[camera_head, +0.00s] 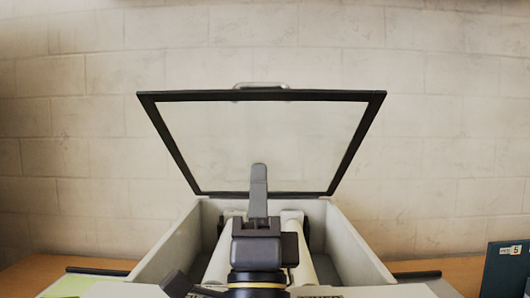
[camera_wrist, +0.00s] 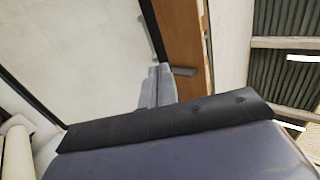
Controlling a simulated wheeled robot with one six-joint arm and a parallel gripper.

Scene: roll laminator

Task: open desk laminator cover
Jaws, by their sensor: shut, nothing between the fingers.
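The laminator (camera_head: 345,245) is a pale grey box with white rollers (camera_head: 219,252) inside. Its cover (camera_head: 262,145) is a clear panel in a black frame, raised and tilted up from the back edge of the box. A metal handle (camera_head: 262,86) sits on the cover's top edge. My gripper (camera_head: 259,178) is shut and empty, in front of the lower middle of the cover, above the rollers. I cannot tell whether it touches the panel. In the wrist view the gripper's fingers (camera_wrist: 157,85) point towards the clear panel (camera_wrist: 90,50) and its black frame.
The laminator stands on a wooden desk (camera_head: 40,270) against a pale block wall (camera_head: 440,120). A dark box or binder (camera_head: 507,268) stands at the right edge. A green sheet (camera_head: 70,286) lies at the left front.

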